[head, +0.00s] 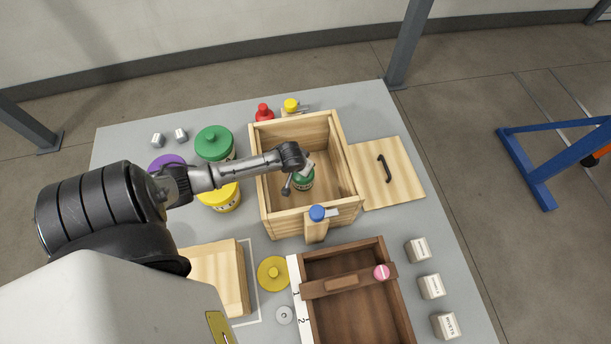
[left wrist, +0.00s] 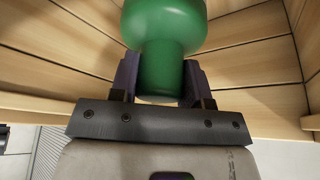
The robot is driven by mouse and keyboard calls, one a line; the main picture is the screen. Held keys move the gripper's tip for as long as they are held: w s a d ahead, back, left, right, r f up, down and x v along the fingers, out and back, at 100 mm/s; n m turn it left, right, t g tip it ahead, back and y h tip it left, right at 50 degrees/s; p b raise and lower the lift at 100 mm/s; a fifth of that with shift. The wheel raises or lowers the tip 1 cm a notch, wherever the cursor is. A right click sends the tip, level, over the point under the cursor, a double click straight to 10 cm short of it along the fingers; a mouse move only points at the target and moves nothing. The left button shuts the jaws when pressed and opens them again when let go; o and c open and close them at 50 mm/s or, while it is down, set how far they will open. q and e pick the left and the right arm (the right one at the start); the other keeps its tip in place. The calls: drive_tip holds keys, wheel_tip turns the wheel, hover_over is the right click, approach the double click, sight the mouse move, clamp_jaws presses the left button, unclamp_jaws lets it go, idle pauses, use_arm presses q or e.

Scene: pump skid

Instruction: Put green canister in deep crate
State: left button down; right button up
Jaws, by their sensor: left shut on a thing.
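The small green canister (head: 303,181) is inside the deep light-wood crate (head: 353,209), near the middle of its opening in the head view. My left gripper (head: 299,178) reaches over the crate's left wall and is shut on the canister. In the left wrist view the canister's narrow green part (left wrist: 162,72) sits between the two fingers of my left gripper (left wrist: 160,80), with crate boards behind it. I cannot tell whether the canister touches the crate floor. My right gripper is not in view.
A large green tub (head: 214,142), a yellow tub (head: 222,198) and a purple lid (head: 166,161) stand left of the crate. A wooden lid with a black handle (head: 384,168) lies to its right. A dark divided box (head: 350,258) and several blocks sit in front.

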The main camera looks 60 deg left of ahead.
use_arm(q)
drive_tip(key=shift+w+f+b, duration=0.1)
drive_tip(key=shift+f+b, duration=0.9)
drive_tip(key=shift+f, duration=2.45)
drive_tip(key=c, duration=0.6)
unclamp_jaws()
drive_tip(key=p+v, duration=0.4)
drive_tip(key=v, duration=0.7)
drive_tip(key=shift+s+r, duration=0.3)
drive_tip(key=shift+r, duration=0.3)
